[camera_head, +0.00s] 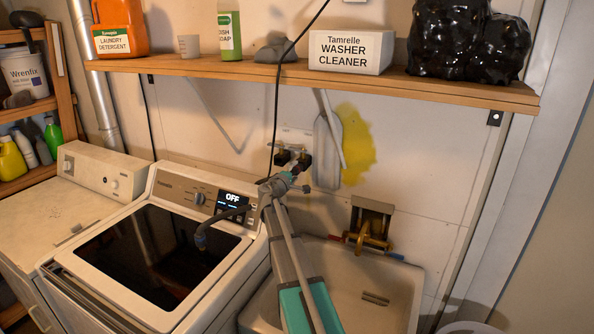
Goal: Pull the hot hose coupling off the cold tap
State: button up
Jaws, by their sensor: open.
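A pale wall plate (295,134) carries two dark tap fittings above the sink's back left corner. The left fitting (282,157) and the right fitting (301,161) sit side by side. The right one looks slightly reddish, but which is the cold tap and where the hot coupling sits is too small to tell. My gripper (299,178) is open just below and in front of them. Contact cannot be told, and my arm hides the area below. A dark hose (232,214) curves over the washer and ends in a bluish coupling (201,241), hanging loose.
The washer (192,190), its display reading OFF, stands left of my arm. The utility sink (400,300) is at the right with a brass faucet (371,232). A wooden shelf (240,72) with bottles and boxes runs above. A black cord (277,110) hangs beside the fittings.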

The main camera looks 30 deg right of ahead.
aim_at(294, 172)
jog(key=shift+x, duration=1)
dwell(0.4)
grip_shut()
jog(key=shift+s+a, duration=0.15)
dwell(0.4)
jog(key=shift+s+a, duration=0.3)
jog(key=shift+a, duration=0.25)
jog(key=shift+v, duration=0.95)
jog(key=shift+v, duration=1.05)
